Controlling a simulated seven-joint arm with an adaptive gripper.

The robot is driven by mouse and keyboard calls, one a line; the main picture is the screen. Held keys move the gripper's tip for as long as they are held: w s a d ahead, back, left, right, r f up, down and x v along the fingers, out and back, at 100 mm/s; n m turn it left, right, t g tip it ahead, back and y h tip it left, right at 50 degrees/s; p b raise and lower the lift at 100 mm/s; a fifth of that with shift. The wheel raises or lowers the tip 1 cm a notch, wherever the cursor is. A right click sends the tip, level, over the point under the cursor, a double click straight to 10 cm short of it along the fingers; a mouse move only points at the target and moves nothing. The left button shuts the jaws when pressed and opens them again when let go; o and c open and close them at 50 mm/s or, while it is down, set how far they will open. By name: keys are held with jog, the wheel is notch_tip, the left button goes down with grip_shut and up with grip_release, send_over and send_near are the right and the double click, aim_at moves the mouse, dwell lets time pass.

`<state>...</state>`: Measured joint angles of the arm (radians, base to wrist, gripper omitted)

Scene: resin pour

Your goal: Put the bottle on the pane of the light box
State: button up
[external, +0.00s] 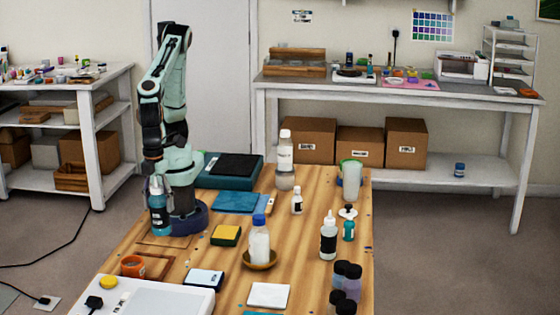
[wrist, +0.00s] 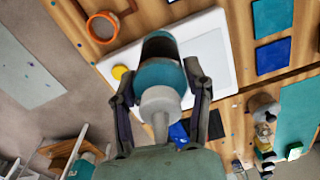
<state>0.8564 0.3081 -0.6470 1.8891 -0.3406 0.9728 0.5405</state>
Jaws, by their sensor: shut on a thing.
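My gripper (external: 157,188) is shut on a teal bottle (external: 158,216) with a dark band. The bottle hangs roughly upright near the table's left side, close to my base. In the wrist view my gripper's fingers (wrist: 165,100) sit on either side of the bottle (wrist: 158,76), its pale top and nozzle facing the camera. The light box (external: 165,300) is a white flat box at the table's front left, cut off by the frame. Its white pane (wrist: 205,52) shows behind the bottle in the wrist view, partly hidden. The bottle is apart from the box in the external view.
A blue-capped bottle (external: 259,243) stands in a wooden dish. Dark bottles (external: 350,282) stand at the front right. A small white-blue box (external: 204,279) lies behind the light box.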

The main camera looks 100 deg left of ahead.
jog(key=shift+w+d+f, duration=0.45)
jog(key=shift+d+f, duration=1.35)
jog(key=shift+f, duration=0.15)
jog(key=shift+w+d+f, duration=0.45)
jog(key=shift+d+f, duration=1.4)
jog(key=shift+f, duration=0.15)
jog(key=shift+w+d+f, duration=0.45)
jog(key=shift+d+f, duration=1.35)
jog(key=shift+f, duration=0.15)
jog(key=shift+f, duration=0.2)
jog(key=o, duration=1.2)
jog(key=shift+o, duration=0.2)
notch_tip(320, 180, up, 12)
jog(key=shift+r, duration=0.25)
